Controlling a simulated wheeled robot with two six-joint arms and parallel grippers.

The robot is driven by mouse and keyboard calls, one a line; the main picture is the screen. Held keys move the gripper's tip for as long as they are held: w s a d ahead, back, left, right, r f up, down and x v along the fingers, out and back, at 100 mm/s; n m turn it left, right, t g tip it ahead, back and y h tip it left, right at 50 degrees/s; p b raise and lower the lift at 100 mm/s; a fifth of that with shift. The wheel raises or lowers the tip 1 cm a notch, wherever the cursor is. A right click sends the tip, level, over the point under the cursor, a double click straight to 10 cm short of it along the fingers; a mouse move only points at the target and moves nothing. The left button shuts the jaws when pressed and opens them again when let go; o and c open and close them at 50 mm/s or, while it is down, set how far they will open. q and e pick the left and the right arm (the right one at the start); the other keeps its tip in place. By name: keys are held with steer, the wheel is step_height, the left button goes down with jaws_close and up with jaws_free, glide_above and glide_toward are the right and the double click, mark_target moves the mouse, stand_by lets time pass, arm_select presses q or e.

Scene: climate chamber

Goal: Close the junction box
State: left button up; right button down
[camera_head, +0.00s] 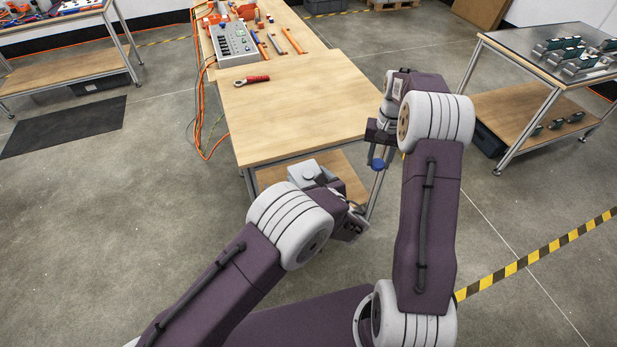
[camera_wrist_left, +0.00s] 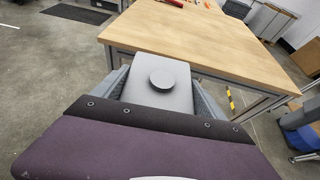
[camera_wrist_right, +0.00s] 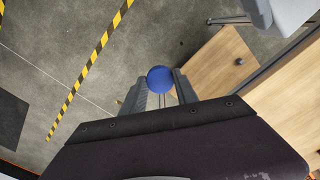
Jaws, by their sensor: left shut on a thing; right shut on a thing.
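A grey box-shaped piece with a round knob (camera_head: 303,173) is at my left gripper, in front of the bench's near edge; I cannot tell whether it is the junction box or its lid. It also shows in the left wrist view (camera_wrist_left: 158,80). My left gripper (camera_wrist_left: 160,101) is shut on it, a finger on each side. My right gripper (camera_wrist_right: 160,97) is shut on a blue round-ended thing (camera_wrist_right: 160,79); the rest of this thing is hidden. Its blue end also shows in the head view (camera_head: 377,163), right of the grey piece and apart from it.
The wooden workbench (camera_head: 290,110) has a clear near half. A red-handled tool (camera_head: 252,80) lies on it. A grey panel box (camera_head: 234,45) and several tools stand farther back. A side table (camera_head: 530,60) with several dark devices is at the right. Cables hang off the bench's left side.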

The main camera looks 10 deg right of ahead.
mark_target(299, 177)
arm_select(q)
steer(key=c, duration=0.5)
